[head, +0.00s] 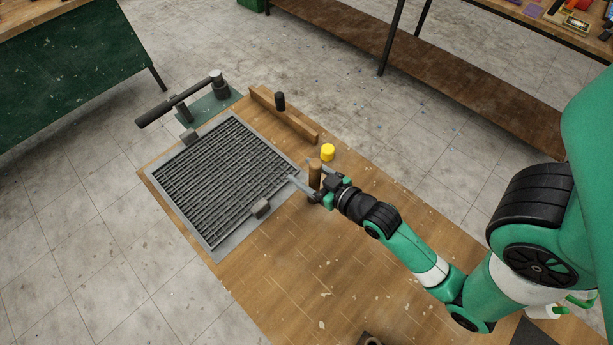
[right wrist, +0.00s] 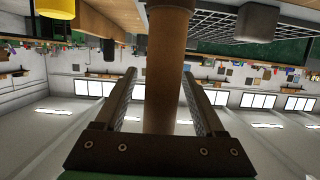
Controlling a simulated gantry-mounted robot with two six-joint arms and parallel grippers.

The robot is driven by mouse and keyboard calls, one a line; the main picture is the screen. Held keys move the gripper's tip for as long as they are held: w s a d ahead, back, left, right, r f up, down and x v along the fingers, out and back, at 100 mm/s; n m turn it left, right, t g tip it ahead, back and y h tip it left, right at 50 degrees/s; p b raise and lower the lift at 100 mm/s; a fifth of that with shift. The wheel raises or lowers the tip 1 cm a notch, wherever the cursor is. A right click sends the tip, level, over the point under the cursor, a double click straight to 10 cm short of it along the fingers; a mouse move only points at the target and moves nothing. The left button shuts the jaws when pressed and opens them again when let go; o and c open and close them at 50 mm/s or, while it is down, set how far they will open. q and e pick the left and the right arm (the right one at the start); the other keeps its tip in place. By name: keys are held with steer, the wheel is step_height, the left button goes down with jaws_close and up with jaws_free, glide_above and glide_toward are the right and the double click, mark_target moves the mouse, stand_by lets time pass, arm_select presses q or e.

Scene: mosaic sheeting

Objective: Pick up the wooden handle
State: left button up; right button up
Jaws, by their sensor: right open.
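The wooden handle (head: 315,172) is a brown cylinder standing upright on the wooden board, beside the right corner of the grid. My right gripper (head: 304,180) is at the handle, reaching in from the right. In the right wrist view the handle (right wrist: 168,60) runs between the two open fingers (right wrist: 158,78), with a visible gap on the left side; contact on the right is hard to tell. The handle's lower part is partly hidden by the gripper in the head view. My left gripper is not in view.
A yellow cylinder (head: 327,152) stands just behind the handle. The framed dark grid (head: 215,249) fills the board's left side, with a grey block (head: 261,208) on its near edge. A wooden bar (head: 283,117) with a black knob lies behind. The board's front is mostly clear.

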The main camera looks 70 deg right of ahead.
mark_target(315, 164)
steer(key=shift+s+a, duration=0.15)
steer(key=shift+s+f, duration=0.1)
steer(key=shift+c, duration=1.2)
jaws_close()
step_height(315, 164, up, 10)
steer(key=p, duration=0.4)
steer(key=shift+p, duration=0.35)
